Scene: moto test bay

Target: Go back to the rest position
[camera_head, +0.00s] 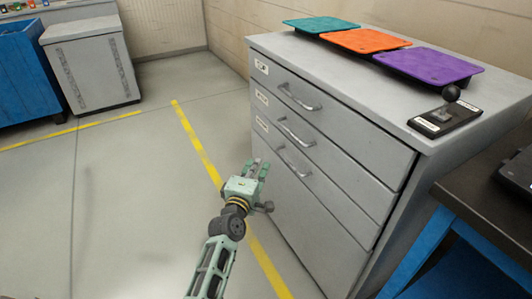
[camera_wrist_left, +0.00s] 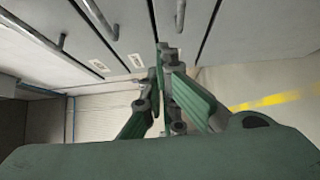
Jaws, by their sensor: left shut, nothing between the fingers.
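My left arm comes in from the bottom of the head view. Its green left gripper (camera_head: 257,165) is in front of the grey drawer cabinet (camera_head: 310,210), near the lowest handle. In the left wrist view the fingers of my left gripper (camera_wrist_left: 166,52) meet, with nothing held between them. The drawer fronts and bar handles show at the top of that view. All drawers look closed in the head view. My right gripper is in neither view.
On the cabinet top are a teal tray (camera_head: 320,25), an orange tray (camera_head: 366,40), a purple tray (camera_head: 428,66) and a black joystick plate (camera_head: 445,116). A blue-framed table (camera_head: 448,205) stands at the right. Open floor (camera_head: 100,215) with yellow lines lies left.

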